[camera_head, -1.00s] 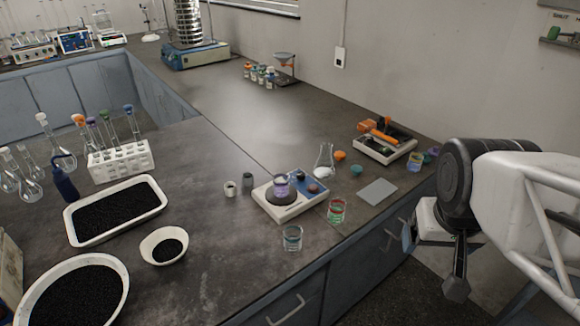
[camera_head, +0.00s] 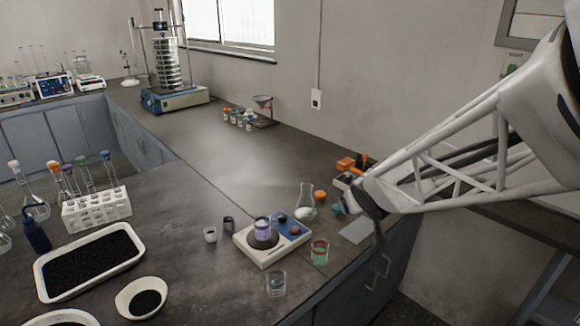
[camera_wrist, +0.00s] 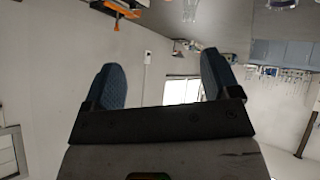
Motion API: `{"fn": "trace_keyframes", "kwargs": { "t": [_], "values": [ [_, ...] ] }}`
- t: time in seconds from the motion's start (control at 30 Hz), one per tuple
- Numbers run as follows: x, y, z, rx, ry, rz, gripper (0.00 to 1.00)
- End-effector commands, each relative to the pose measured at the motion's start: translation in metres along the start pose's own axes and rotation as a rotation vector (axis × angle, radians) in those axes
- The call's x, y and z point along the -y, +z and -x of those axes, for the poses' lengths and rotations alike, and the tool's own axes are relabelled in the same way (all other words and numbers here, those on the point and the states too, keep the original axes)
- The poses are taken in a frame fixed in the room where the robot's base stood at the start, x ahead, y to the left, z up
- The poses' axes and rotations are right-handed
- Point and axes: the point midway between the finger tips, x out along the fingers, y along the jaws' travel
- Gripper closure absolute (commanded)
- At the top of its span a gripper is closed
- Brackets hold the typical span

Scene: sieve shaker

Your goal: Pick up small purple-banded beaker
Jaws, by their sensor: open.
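A clear beaker with a purple band (camera_head: 263,228) stands upright on the round dark plate of a white-and-blue hot plate (camera_head: 272,248) in the head view. A second purplish vessel by the balance, seen a second ago, is now hidden behind my arm. My gripper (camera_wrist: 162,78) shows in the wrist view with its two blue-grey fingers wide apart and nothing between them. The wrist view looks upside down, with wall and window beyond the fingers. In the head view my arm reaches in from the right, and I cannot make out the fingers clearly.
A green-and-red beaker (camera_head: 319,252) and a clear beaker (camera_head: 276,284) stand in front of the hot plate. A conical flask (camera_head: 306,203) is behind it, and two small cups (camera_head: 211,235) are left. A test-tube rack (camera_head: 97,209) and black-filled tray (camera_head: 92,262) lie further left.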

Motion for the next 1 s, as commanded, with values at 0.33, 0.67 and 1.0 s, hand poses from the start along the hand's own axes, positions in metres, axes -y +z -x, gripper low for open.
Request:
{"fn": "trace_keyframes", "kwargs": {
  "t": [0.33,0.67,1.0],
  "values": [
    [0.050,-0.036,-0.083,-0.193,-0.191,0.127,0.18],
    [0.118,-0.043,-0.145,-0.341,-0.454,0.211,0.18],
    [0.185,-0.029,-0.184,-0.437,-0.750,0.248,0.18]
  ]
}}
